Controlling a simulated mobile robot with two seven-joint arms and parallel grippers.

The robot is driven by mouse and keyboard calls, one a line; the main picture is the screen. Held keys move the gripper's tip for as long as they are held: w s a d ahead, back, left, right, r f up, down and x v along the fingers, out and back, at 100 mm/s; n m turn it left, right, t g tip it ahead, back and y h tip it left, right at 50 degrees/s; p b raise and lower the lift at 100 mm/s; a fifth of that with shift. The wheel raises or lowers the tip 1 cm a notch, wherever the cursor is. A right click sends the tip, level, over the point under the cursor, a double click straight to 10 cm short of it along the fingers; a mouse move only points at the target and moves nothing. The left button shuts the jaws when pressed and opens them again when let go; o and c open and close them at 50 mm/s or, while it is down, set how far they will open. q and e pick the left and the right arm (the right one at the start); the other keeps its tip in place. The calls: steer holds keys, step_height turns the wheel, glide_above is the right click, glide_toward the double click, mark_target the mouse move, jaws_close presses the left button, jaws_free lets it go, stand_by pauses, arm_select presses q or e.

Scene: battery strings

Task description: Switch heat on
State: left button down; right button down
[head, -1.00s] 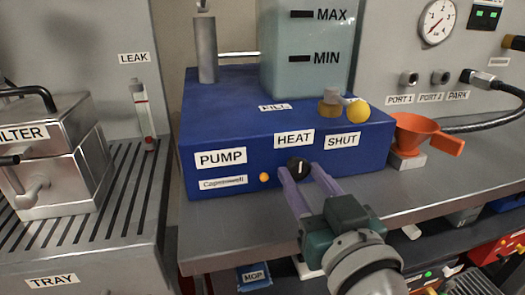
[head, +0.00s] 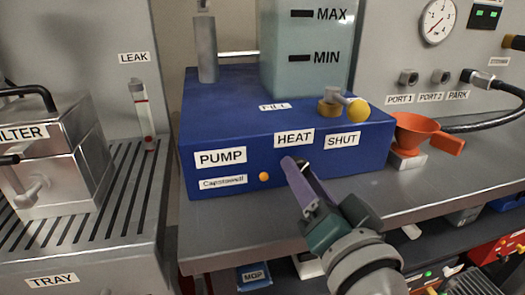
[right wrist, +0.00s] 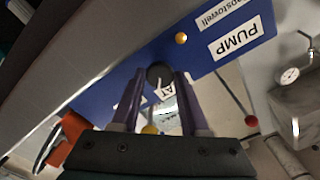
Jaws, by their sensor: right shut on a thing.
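The blue pump unit (head: 235,120) stands on the grey bench with a white HEAT label (head: 294,138) on its front face. My right gripper (head: 297,168) is at the front face just below that label, its purple fingers turned nearly one behind the other. In the head view the fingers hide the knob. In the right wrist view the round black knob (right wrist: 158,73) sits between the two fingertips, with a pale pointer line. The right gripper is shut on it. A small orange round light or button (head: 264,176) is left of the fingers. My left gripper is not in view.
A yellow ball handle (head: 358,112) on a brass valve sits on top of the unit near its front edge. The grey bench top (head: 235,225) is clear in front of the unit.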

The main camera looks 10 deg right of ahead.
steer(key=shift+m, duration=1.9)
steer(key=shift+c, duration=2.1)
jaws_free()
steer(key=s, duration=1)
steer(key=shift+d, duration=0.2)
